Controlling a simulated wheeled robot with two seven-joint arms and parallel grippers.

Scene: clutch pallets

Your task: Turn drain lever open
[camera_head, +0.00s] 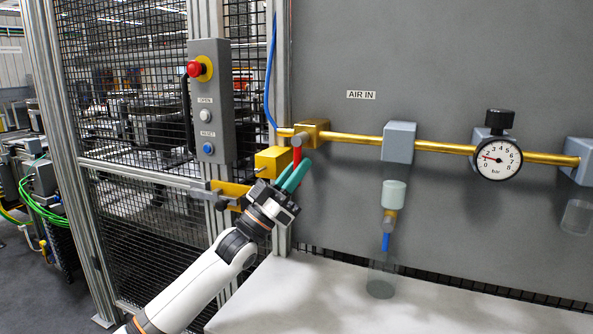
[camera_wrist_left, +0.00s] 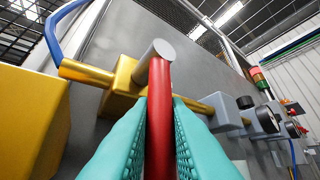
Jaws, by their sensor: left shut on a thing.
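My left gripper (camera_head: 296,174) has teal fingers and is shut on a red lever (camera_head: 297,154) at the brass inlet valve (camera_head: 313,131). In the left wrist view the red lever (camera_wrist_left: 160,105) stands between the two fingers, below a grey round pivot cap (camera_wrist_left: 156,50). A small blue lever (camera_head: 385,242) hangs down under a brass fitting (camera_head: 389,222) and pale bowl (camera_head: 394,194), above a clear cup (camera_head: 381,281). This looks like the drain lever; my left gripper is well to the left of it. My right gripper is out of view.
A brass pipe runs right to a pressure gauge (camera_head: 497,158), its needle off zero. A yellow block (camera_head: 273,162) sits close to the left gripper. A button box (camera_head: 211,100) is on the post to the left. The pale bench top (camera_head: 300,300) is mostly clear.

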